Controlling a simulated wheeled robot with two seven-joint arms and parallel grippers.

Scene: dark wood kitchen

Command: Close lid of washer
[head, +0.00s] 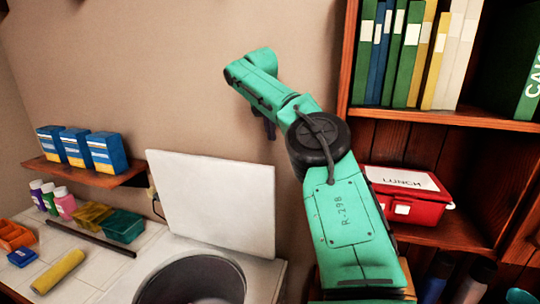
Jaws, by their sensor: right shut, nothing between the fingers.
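The washer (265,278) stands at the bottom of the head view, and its round dark drum opening (195,280) is partly cut off by the lower edge. Its white square lid (215,205) stands open, nearly upright, at the back against the wall. My right arm reaches up from the lower right. My right gripper (269,130) is a small dark shape just above and right of the lid's top edge, partly hidden behind the arm. It is shut and empty, and it appears apart from the lid. My left gripper is out of view.
A shelf (75,172) with blue boxes is on the wall at left. A wooden bookcase (440,118) with books and a red lunch box (408,198) stands close at right.

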